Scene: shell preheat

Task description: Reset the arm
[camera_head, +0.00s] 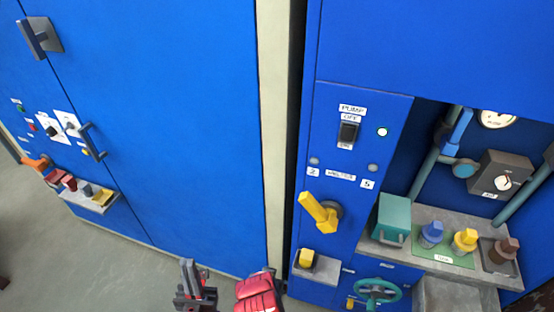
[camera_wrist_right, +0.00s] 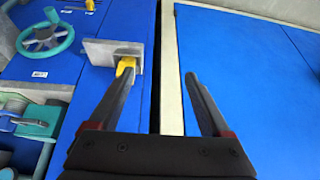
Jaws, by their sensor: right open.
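My right gripper (camera_wrist_right: 159,78) is open in the right wrist view, and nothing shows between its fingers. The seam between two blue cabinets lies beyond the gap. Its left fingertip overlaps the edge of a yellow block (camera_wrist_right: 126,64) at a small grey shelf (camera_wrist_right: 100,50); I cannot tell whether they touch.
The blue panel has a yellow lever (camera_head: 315,208), a pump switch (camera_head: 347,134), a small shelf (camera_head: 324,273) with a yellow block, and a teal handwheel (camera_head: 377,291). Colored plugs stand on the right ledge (camera_head: 400,250). The left cabinet (camera_head: 190,120) has handles and a loaded shelf.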

